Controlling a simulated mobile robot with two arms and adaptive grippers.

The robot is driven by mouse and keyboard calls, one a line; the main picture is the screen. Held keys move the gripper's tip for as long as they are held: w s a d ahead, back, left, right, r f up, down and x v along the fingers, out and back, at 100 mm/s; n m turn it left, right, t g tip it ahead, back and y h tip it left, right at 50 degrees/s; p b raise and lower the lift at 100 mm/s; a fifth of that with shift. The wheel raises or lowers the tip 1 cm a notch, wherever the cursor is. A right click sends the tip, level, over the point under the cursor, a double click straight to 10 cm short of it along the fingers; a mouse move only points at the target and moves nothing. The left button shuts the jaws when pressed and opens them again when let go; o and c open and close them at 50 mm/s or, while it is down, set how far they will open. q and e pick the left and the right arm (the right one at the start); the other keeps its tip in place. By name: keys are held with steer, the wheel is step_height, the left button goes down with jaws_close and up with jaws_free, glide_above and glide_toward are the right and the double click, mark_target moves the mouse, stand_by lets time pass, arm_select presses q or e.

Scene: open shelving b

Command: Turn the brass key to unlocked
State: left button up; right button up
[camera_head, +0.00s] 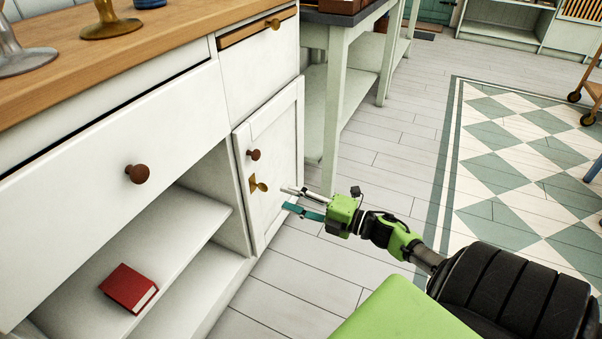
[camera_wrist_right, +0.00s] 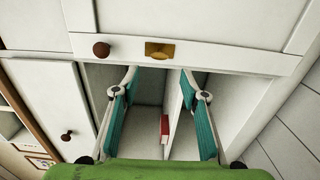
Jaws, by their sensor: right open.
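The brass key (camera_head: 260,187) sits in a brass lock plate (camera_head: 252,184) on a white cabinet door (camera_head: 275,150), below a round brown knob (camera_head: 254,155). My right gripper (camera_head: 284,198) is open and empty, just right of the key and apart from it. In the right wrist view the brass lock (camera_wrist_right: 160,49) lies beyond the gap between the open fingertips (camera_wrist_right: 160,76), with the brown knob (camera_wrist_right: 101,49) to its left. That view is too small to tell the key's turn. My left gripper is not in view.
A red book (camera_head: 130,288) lies on the open lower shelf at the left. A wooden countertop (camera_head: 110,50) with metal stands is above. A white table (camera_head: 335,95) stands beyond the cabinet. The plank floor (camera_head: 300,275) beside the cabinet is clear.

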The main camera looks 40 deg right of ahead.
steer(key=shift+v, duration=1.45)
